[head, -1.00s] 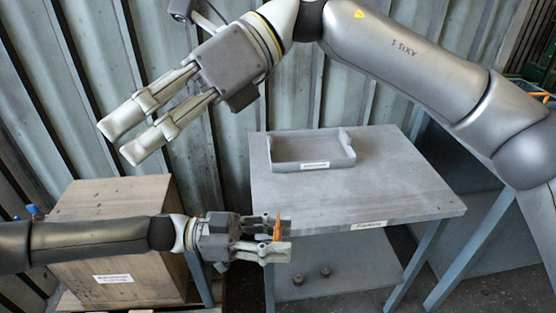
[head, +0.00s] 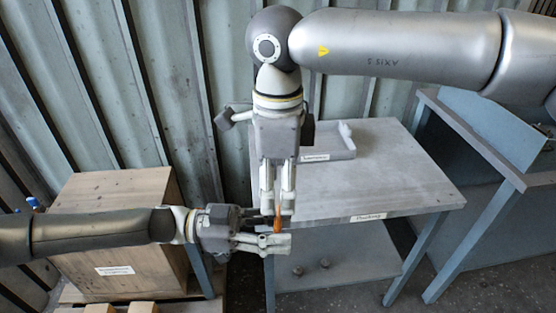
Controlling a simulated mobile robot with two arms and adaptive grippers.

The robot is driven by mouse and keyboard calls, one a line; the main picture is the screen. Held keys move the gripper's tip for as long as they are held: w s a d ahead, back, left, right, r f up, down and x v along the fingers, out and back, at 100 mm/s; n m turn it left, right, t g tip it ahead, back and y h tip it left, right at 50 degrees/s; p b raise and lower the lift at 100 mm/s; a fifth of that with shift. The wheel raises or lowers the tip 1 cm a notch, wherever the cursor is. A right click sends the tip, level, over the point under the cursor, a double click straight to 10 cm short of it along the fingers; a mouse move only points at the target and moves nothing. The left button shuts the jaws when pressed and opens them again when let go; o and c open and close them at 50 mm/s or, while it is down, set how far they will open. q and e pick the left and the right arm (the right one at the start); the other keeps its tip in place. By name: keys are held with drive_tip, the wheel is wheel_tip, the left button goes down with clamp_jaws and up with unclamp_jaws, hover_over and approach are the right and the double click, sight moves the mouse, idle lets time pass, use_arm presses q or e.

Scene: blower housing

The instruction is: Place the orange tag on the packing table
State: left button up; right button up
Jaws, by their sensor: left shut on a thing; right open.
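The orange tag (head: 277,222) is a small narrow upright piece at the tips of my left gripper (head: 277,242). My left gripper is shut on it, at the front left edge of the packing table (head: 395,185). My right gripper (head: 277,208) points down from above, open, with its fingertips at either side of the tag's upper part. Whether the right fingers touch the tag cannot be told. The packing table is grey with a white label on its front edge.
A grey tray (head: 340,150) stands at the back of the packing table, partly hidden by my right gripper. A wooden crate (head: 115,188) stands at the left. A blue-grey bench (head: 480,150) is at the right. The table's right half is clear.

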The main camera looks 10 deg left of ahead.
sight(278, 212)
wheel_tip(278, 212, down, 6)
drive_tip(key=shift+f, duration=0.1)
idle(0.4)
clamp_jaws()
unclamp_jaws()
idle(0.5)
wheel_tip(278, 212, up, 12)
drive_tip(key=shift+a, duration=0.15)
idle(0.5)
